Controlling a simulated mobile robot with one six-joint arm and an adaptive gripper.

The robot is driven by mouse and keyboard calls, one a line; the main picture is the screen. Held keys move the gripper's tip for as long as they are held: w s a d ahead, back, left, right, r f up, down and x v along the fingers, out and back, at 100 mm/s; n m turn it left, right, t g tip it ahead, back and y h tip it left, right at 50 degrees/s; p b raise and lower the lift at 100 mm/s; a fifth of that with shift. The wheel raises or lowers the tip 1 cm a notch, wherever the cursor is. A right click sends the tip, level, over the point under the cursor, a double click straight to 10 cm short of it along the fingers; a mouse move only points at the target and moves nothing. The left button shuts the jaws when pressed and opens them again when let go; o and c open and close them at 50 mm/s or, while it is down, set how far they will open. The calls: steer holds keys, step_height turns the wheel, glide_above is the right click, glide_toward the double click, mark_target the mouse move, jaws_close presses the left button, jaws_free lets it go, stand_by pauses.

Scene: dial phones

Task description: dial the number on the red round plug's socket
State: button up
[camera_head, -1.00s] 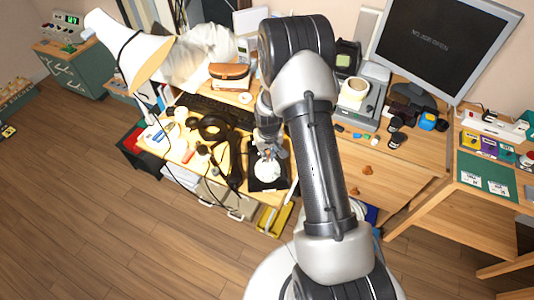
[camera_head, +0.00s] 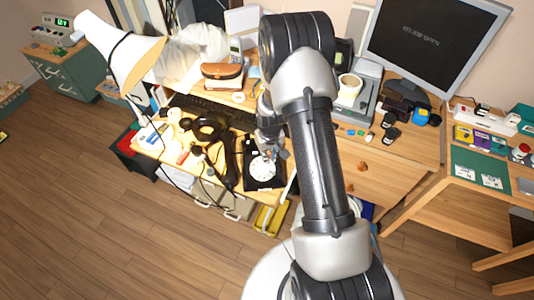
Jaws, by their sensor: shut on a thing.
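A black phone with a pale round dial (camera_head: 263,168) sits at the front right of the cluttered desk. My gripper (camera_head: 274,152) is right over the dial's upper edge, pointing down. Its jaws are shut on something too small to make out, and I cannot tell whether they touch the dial. A black handset (camera_head: 230,163) lies just left of the phone. A white socket strip (camera_head: 485,117) with dark plugs lies on the right-hand table. A red round thing (camera_head: 521,150) is near it; I cannot tell whether it is a plug. No socket number is readable.
A white lamp (camera_head: 117,52), keyboard (camera_head: 205,108) and black cables crowd the desk's left. A monitor (camera_head: 437,45) stands at the back right. The right table (camera_head: 440,205) holds a green mat (camera_head: 480,170) with white cards.

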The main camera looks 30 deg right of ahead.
steer(key=shift+s+d+f, duration=0.2)
steer(key=shift+s+d, duration=0.05)
steer(key=shift+s, duration=0.3)
steer(key=shift+s+f, duration=0.2)
steer(key=shift+s, duration=0.35)
steer(key=shift+s+b, duration=0.1)
steer(key=shift+b, duration=0.2)
steer(key=shift+s+a+f, duration=0.2)
steer(key=shift+s+f, duration=0.05)
steer(key=shift+s, duration=0.2)
